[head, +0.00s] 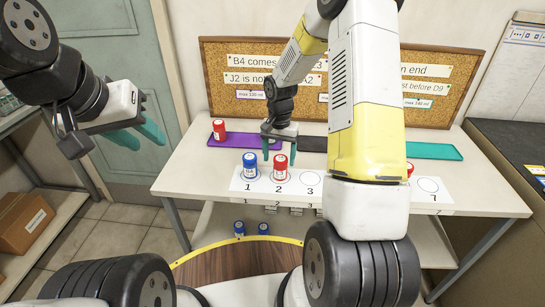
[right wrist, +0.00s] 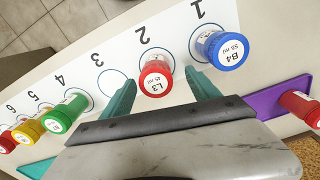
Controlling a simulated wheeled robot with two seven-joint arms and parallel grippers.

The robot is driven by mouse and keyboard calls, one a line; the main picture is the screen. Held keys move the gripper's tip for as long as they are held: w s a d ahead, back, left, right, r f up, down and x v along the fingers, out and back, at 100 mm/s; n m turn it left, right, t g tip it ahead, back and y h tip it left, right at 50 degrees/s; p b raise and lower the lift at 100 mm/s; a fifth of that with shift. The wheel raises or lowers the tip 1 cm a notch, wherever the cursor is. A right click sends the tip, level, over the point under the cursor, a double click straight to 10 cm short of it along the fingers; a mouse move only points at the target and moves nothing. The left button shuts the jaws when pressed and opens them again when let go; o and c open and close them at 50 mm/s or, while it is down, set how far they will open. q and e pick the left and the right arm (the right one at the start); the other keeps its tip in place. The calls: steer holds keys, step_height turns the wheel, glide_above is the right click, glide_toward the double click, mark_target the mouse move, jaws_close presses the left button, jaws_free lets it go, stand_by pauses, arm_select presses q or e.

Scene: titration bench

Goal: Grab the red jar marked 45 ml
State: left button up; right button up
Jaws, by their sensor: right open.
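The red jar marked 45 ml (right wrist: 156,80) has a lid reading L3 and stands upright on spot 2 of the white numbered strip. In the head view this red jar (head: 280,168) is right of the blue jar. My right gripper (head: 279,149) is open. In the right wrist view its teal fingers (right wrist: 160,84) are on either side of the red jar, with visible gaps and no clear contact. My left gripper (head: 142,138) is off to the left, away from the table, with its teal fingers apart and nothing between them.
A blue jar marked B4, 55 ml (right wrist: 222,50) stands on spot 1, close beside one right finger. Spot 3 is empty. Green (right wrist: 66,113), yellow (right wrist: 29,131) and red jars stand further along. Another red jar (head: 219,129) is on the purple mat (head: 240,141). A corkboard (head: 225,75) stands behind.

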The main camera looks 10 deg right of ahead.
mark_target(280, 167)
steer(key=f, duration=0.4)
steer(key=shift+s+d+f, duration=0.25)
steer(key=shift+f, duration=0.05)
steer(key=c, duration=1.5)
